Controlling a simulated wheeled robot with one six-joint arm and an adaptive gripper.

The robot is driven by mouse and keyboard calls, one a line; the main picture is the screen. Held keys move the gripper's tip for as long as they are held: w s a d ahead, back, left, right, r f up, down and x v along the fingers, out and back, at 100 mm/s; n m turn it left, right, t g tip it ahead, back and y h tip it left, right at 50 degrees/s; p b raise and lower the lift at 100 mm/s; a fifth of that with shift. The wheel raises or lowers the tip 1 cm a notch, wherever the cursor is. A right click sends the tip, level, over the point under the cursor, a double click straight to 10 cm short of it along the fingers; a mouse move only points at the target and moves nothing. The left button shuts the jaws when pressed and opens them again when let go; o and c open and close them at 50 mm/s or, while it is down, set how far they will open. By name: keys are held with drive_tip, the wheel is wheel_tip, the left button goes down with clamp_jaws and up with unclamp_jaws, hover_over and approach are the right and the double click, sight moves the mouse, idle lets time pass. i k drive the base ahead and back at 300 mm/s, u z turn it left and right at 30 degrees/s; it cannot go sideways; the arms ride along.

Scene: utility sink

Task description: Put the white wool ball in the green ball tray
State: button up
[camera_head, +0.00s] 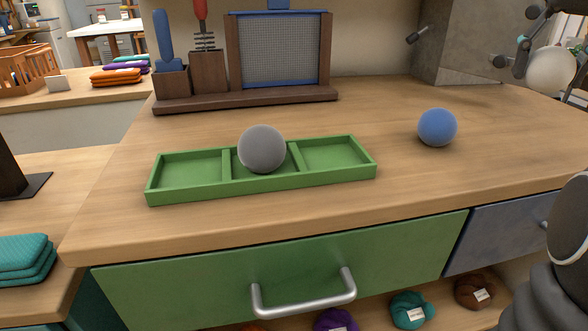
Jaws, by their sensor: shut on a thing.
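The white wool ball (552,74) is at the upper right edge of the camera_head view. My gripper (546,56) is shut on it and holds it up above the right part of the counter; dark fingers show beside the ball. The green ball tray (198,169) lies on the wooden counter left of centre, well to the left of my gripper. It has three compartments in a row. A grey ball (262,149) sits in the middle one; the left and right compartments are empty.
A blue ball (437,127) lies on the counter (340,112) between the tray and my gripper. A wooden rack (245,97) with brushes and a mesh panel stands behind the tray. A green drawer (205,285) with a metal handle is below the counter edge.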

sight(191, 175)
drive_tip(key=u, duration=2.75)
drive_tip(key=k, duration=0.35)
drive_tip(key=z, duration=1.15)
